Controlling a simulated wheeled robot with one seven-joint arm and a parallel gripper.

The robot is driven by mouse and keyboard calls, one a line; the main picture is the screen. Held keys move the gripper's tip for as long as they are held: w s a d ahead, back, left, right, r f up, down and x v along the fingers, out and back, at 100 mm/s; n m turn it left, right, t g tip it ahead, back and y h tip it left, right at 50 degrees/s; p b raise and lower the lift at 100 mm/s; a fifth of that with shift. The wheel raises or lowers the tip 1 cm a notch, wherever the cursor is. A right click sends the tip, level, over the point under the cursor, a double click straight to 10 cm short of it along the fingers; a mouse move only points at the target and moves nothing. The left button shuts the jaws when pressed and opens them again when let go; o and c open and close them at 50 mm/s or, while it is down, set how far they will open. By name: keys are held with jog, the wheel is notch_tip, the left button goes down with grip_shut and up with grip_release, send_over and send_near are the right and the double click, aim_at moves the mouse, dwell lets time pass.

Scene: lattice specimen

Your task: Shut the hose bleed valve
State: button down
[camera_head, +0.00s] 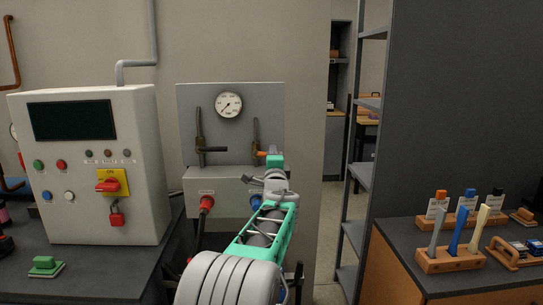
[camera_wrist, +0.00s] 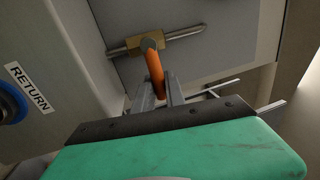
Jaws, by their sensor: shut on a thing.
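A small brass valve (camera_wrist: 147,42) on a thin metal pipe shows in the wrist view, with an orange lever (camera_wrist: 155,72). The lever points from the valve body toward my gripper (camera_wrist: 160,98), crosswise to the pipe. My gripper's fingers are closed around the lever's lower end. In the head view my gripper (camera_head: 268,156) is at the right-hand valve (camera_head: 255,138) on the grey panel, with the orange lever (camera_head: 262,153) sticking out left of it. My arm and gripper hide part of the panel there. No label naming this valve is readable.
A second valve (camera_head: 200,145) with a dark lever is left on the panel (camera_head: 235,130), below a gauge (camera_head: 229,105). A red hose coupling (camera_head: 207,203) and a blue one (camera_head: 256,201), labelled RETURN in the wrist view, sit below. A control box (camera_head: 90,165) stands left.

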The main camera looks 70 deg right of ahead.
jog(key=c, duration=1.4)
grip_release()
jog(key=shift+a+f, duration=0.1)
jog(key=b+v, duration=0.1)
jog(key=v, duration=0.6)
jog(key=shift+s+a+b, duration=0.1)
jog(key=shift+a+b, duration=0.2)
